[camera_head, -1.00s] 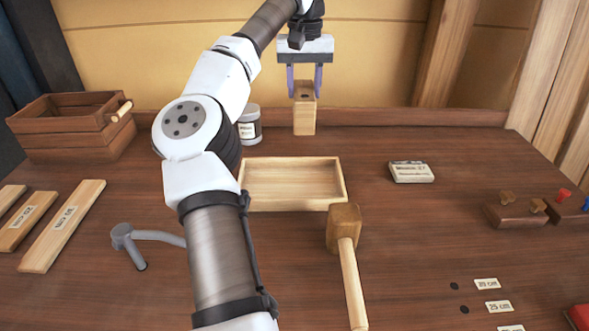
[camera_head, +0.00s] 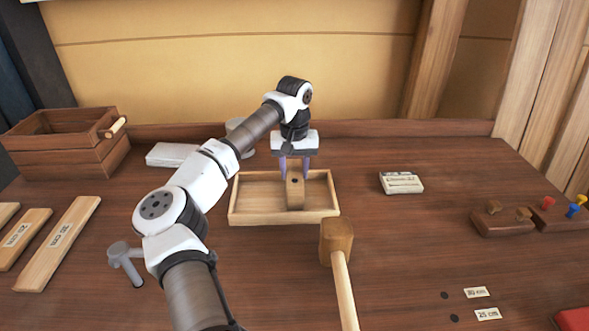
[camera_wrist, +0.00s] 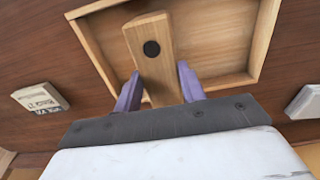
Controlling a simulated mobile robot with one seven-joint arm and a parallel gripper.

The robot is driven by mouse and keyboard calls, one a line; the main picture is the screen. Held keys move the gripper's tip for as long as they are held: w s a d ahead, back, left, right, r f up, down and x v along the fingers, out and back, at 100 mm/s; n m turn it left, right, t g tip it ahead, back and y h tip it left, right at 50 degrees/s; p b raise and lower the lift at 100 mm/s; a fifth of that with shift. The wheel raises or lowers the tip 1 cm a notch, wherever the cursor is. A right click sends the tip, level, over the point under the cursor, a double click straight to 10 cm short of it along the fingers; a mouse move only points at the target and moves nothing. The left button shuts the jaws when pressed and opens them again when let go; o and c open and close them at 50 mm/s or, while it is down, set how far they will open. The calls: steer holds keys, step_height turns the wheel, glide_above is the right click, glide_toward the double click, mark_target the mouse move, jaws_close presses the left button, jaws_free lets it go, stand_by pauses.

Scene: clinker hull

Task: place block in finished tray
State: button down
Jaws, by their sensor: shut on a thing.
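A light wooden block (camera_head: 295,192) with a dark round hole is between the purple fingers of my gripper (camera_head: 295,168), which is shut on it. The block is upright, inside the outline of a shallow light-wood tray (camera_head: 250,219), right of its middle. I cannot tell whether its bottom touches the tray floor. In the wrist view the block (camera_wrist: 152,62) stands between the fingers (camera_wrist: 158,92), with the tray (camera_wrist: 268,30) behind it. No label shows on the tray, and the rest of it looks empty.
A wooden mallet (camera_head: 337,243) lies just in front of the tray. A labelled white box (camera_head: 401,183) is to the right, and another pale box (camera_head: 172,155) is at the left behind my arm. A brown crate (camera_head: 66,145) stands far left.

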steer(key=shift+f, duration=0.45)
steer(key=shift+f, duration=0.15)
steer(key=c, duration=0.8)
jaws_free()
steer(key=shift+c, duration=0.2)
step_height(320, 180, up, 12)
steer(key=b, duration=0.2)
